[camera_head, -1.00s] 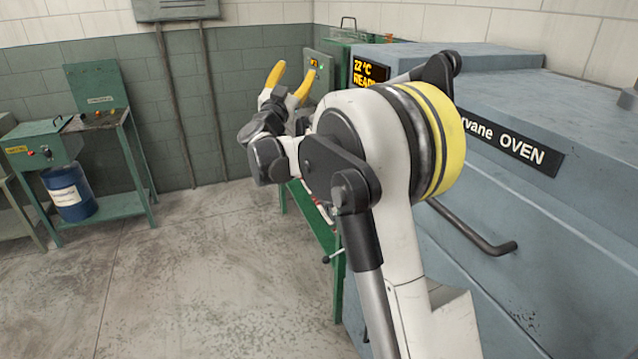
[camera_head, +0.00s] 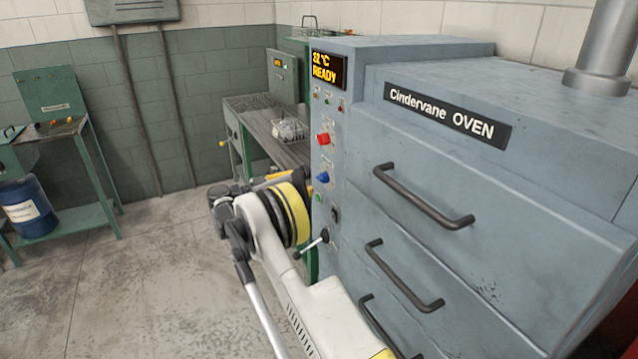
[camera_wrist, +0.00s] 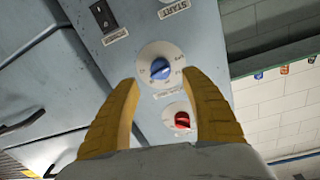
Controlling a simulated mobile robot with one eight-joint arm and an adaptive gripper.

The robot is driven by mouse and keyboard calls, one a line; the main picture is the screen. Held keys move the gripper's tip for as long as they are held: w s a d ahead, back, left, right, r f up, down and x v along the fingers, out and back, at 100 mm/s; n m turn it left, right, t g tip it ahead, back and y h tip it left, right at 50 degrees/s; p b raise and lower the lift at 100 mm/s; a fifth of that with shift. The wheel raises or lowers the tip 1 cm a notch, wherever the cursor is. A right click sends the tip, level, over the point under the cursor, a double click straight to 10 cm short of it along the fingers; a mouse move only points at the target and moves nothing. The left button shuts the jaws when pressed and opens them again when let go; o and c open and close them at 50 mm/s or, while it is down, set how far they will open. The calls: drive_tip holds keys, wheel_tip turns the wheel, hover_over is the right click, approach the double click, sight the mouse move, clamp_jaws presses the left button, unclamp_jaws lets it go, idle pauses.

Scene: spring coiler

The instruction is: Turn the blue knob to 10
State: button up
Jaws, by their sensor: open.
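The blue knob (camera_head: 322,177) is on the narrow control panel at the left edge of the grey-blue oven, below a red knob (camera_head: 323,139). In the wrist view the blue knob (camera_wrist: 160,69) sits on a round white dial, ahead of and between my gripper's yellow fingers (camera_wrist: 163,100). The gripper is open and empty, apart from the knob. The dial's numbers are too small to read. The red knob (camera_wrist: 182,120) also lies between the fingers in that view. In the head view my gripper is mostly hidden behind my wrist.
The oven (camera_head: 480,190) has several dark drawer handles. A lever (camera_head: 312,243) sticks out below the blue knob. The oven display (camera_head: 327,68) reads 32 °C READY.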

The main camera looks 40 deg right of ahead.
sight(318, 179)
drive_tip(key=b+x, duration=0.1)
drive_tip(key=x, duration=0.4)
drive_tip(key=shift+s+d, duration=0.1)
drive_tip(key=shift+d, duration=0.25)
clamp_jaws()
